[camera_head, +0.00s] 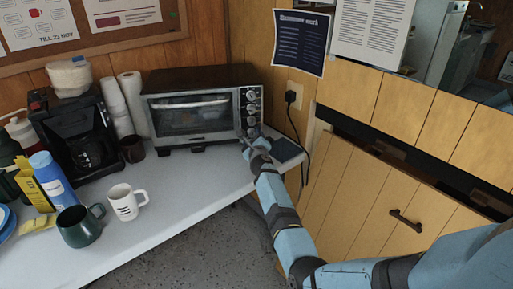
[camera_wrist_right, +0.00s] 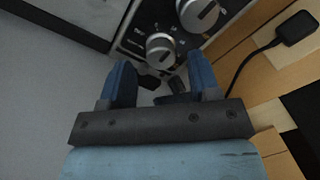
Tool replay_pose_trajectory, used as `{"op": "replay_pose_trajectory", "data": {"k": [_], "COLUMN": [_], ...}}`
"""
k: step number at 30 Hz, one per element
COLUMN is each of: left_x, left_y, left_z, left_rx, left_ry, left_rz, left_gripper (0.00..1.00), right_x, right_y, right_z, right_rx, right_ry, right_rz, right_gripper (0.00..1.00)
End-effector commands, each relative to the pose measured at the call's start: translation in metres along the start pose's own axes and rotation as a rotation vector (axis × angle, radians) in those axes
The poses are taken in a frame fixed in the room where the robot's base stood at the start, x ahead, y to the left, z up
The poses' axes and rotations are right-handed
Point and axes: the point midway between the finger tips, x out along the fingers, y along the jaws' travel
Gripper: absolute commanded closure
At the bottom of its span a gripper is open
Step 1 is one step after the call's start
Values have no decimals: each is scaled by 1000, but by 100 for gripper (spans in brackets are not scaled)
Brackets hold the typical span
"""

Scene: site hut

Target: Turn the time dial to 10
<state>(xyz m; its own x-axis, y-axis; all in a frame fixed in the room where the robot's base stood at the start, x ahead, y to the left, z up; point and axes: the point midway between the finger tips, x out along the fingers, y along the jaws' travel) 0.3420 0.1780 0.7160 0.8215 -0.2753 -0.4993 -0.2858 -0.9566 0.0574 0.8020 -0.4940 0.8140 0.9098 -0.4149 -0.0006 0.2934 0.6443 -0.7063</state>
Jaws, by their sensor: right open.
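A toaster oven (camera_head: 200,108) stands at the back of the white counter. Its control panel, at its right end, has a column of round silver dials. The upper dials (camera_head: 251,95) show clear of my arm. In the right wrist view, a lower dial (camera_wrist_right: 161,48) lies just beyond and between the fingertips, and another dial (camera_wrist_right: 198,14) sits farther up. Which one is the time dial cannot be read. My right gripper (camera_head: 248,137) is open and empty at the panel's lower end; it also shows in the right wrist view (camera_wrist_right: 159,68). My left gripper is not in view.
A dark flat pad (camera_head: 287,149) lies right of my gripper, near a plug and black cable (camera_head: 291,97). A coffee maker (camera_head: 80,130), a white mug (camera_head: 125,203), a green mug (camera_head: 79,227) and a blue bottle (camera_head: 50,180) stand left. The counter's middle is clear.

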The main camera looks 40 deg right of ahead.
Motion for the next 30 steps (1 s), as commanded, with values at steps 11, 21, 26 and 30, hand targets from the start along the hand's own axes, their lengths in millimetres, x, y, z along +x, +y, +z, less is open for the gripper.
{"op": "replay_pose_trajectory", "data": {"k": [11, 21, 26, 30], "left_x": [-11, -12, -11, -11], "left_y": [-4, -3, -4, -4], "left_z": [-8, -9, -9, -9], "left_rx": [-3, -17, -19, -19], "left_ry": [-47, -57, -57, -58], "left_rz": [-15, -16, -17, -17], "left_gripper": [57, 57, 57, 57], "right_x": [-84, -125, -127, -127], "right_y": [-2, -1, -1, -1], "right_z": [2, 0, 0, 0], "right_rx": [0, 1, 1, 1], "right_ry": [2, 1, 0, 0], "right_rz": [2, 1, 0, 0], "right_gripper": [44, 44, 44, 44]}}
